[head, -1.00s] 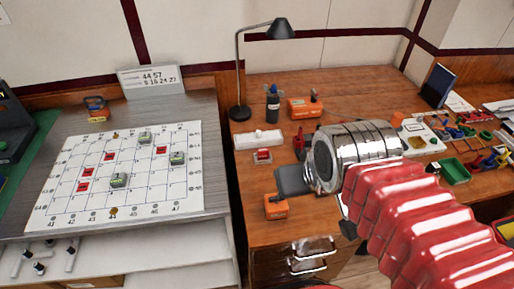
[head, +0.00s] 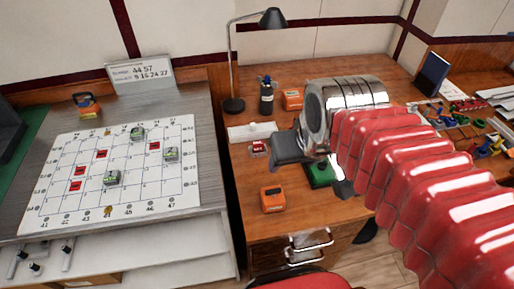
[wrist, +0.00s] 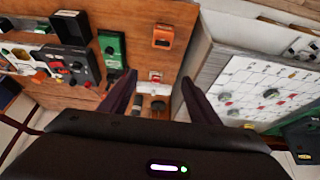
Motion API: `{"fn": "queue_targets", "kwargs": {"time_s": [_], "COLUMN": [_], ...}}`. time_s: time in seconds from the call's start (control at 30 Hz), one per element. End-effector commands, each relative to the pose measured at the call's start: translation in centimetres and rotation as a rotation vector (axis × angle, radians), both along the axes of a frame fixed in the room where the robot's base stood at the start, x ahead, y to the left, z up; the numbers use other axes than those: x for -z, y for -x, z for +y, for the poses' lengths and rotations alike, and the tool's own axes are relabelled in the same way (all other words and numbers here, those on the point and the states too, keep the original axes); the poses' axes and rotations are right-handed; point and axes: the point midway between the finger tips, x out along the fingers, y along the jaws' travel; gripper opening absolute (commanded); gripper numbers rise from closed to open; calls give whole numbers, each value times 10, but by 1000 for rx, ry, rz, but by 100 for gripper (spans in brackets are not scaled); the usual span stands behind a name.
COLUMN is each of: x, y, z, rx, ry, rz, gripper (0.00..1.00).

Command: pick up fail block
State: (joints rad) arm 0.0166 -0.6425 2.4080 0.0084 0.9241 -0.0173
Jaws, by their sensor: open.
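A small red block with a pale marking (head: 257,148) sits on the brown wooden desk, in front of a white strip. It is probably the fail block, but its text is too small to read. It also shows in the wrist view as a red piece (wrist: 155,75) between my fingertips in the picture. My gripper (wrist: 158,79) is open and empty, its two dark fingers apart. In the head view my gripper (head: 284,148) is just right of the block; its fingertips are not clear there. More red blocks (head: 101,154) lie on the white grid board (head: 130,190).
An orange device (head: 273,199) stands near the desk's front edge. A green device (head: 320,173) is below my wrist. A lamp (head: 234,104) and a dark bottle (head: 266,97) stand behind. The desk's left part has some free room.

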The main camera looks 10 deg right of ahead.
Motion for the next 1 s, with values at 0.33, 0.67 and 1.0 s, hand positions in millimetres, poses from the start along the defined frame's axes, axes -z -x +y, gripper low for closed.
{"fn": "queue_targets", "kwargs": {"time_s": [0.33, 0.67, 1.0], "x": [-13, -14, -2], "y": [-54, -108, -165], "z": [1, 1, 2], "rx": [-2, -2, -3], "ry": [1, 1, 0], "rz": [74, 141, 211], "gripper": [56, 56, 56]}}
